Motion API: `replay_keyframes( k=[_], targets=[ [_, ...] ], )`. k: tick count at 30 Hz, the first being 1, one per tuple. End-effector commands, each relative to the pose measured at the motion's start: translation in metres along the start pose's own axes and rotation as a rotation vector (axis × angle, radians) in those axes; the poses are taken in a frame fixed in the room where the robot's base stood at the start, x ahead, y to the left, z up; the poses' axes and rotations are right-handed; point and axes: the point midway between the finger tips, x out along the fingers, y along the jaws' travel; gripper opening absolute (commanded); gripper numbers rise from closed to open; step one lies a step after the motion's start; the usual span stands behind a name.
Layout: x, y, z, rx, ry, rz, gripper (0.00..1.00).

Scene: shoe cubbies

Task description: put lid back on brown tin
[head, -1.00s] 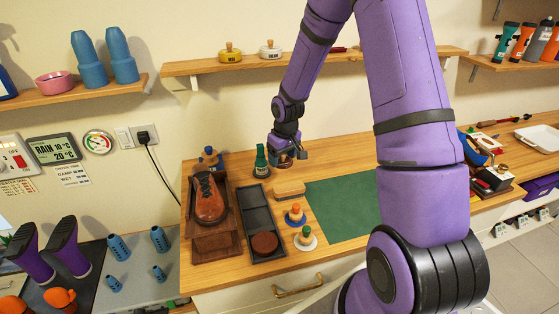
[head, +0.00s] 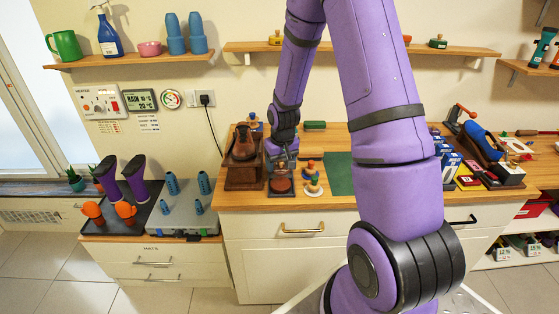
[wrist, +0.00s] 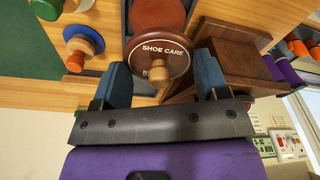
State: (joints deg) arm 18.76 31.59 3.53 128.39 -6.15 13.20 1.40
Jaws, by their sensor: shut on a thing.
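My gripper (wrist: 160,75) is shut on a brown round lid (wrist: 150,47) lettered "SHOE CARE", with a pale wooden knob between the fingers. In the head view my gripper (head: 283,160) is low over the dark tray on the bench, and the lid there is hard to make out. The brown tin (head: 281,185) sits open at the near end of the tray, its round reddish-brown top showing. In the wrist view the tin (wrist: 158,14) lies just beyond the lid, partly covered by it. I cannot tell whether they touch.
The dark tray (head: 281,195) holds the tin. A brown shoe on a wooden block (head: 245,176) stands close to its left. Two small knobbed pots, one with a blue base (head: 310,169) and one with a white base (head: 313,187), stand to its right, near a green mat (head: 340,175).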

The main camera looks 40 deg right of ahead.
Motion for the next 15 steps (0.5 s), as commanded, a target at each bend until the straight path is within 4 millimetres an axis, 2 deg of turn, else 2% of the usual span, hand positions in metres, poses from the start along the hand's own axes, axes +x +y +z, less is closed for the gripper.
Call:
replay_keyframes(
  k=[15],
  targets=[
    [0.043, 0.0, 0.005, -0.001, -0.001, 0.0, 0.46]
  ],
)
